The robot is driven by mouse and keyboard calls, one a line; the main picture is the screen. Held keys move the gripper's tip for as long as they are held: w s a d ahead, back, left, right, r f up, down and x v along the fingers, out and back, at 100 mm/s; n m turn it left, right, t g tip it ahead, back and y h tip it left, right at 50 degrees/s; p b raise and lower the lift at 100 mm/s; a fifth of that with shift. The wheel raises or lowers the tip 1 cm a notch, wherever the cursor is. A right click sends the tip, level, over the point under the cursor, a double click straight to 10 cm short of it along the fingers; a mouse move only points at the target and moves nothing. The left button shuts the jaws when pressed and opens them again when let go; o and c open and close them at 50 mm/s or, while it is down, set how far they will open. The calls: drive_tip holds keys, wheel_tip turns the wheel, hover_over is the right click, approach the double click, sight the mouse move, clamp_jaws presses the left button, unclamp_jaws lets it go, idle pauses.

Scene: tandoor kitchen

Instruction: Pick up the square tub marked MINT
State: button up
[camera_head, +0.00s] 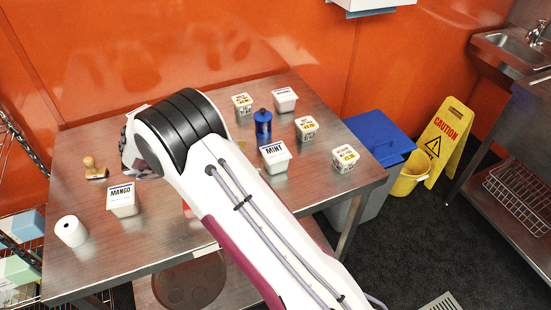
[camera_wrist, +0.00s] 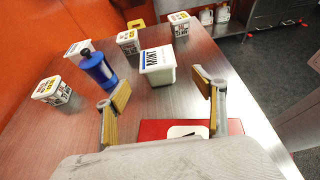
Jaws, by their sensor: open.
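The square white tub marked MINT (camera_head: 275,158) stands upright on the steel table, just right of my arm in the head view. In the wrist view the MINT tub (camera_wrist: 157,66) is ahead of my gripper (camera_wrist: 160,100), beyond the fingertips and roughly between them. My gripper is open and empty, its two padded fingers spread wide. In the head view my arm hides the gripper. A blue bottle (camera_wrist: 97,70) stands left of the MINT tub, close to the left finger's line; it also shows in the head view (camera_head: 263,124).
A tub marked MANGO (camera_head: 122,199), a white roll (camera_head: 71,231) and a wooden stamp (camera_head: 94,168) are left of my arm. Several printed tubs (camera_head: 345,159) and a white tub (camera_head: 285,99) stand around the right half. A red mat (camera_wrist: 150,129) lies below my gripper.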

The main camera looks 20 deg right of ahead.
sight(267, 154)
drive_tip(key=shift+r+x, duration=0.2)
drive_tip(key=shift+x, duration=0.7)
drive_tip(key=shift+r+x, duration=0.15)
drive_tip(key=shift+x, duration=1.7)
drive_tip(key=shift+w, duration=0.2)
drive_tip(key=shift+c, duration=0.3)
drive_tip(key=shift+r, duration=0.1)
drive_tip(key=c, duration=1.3)
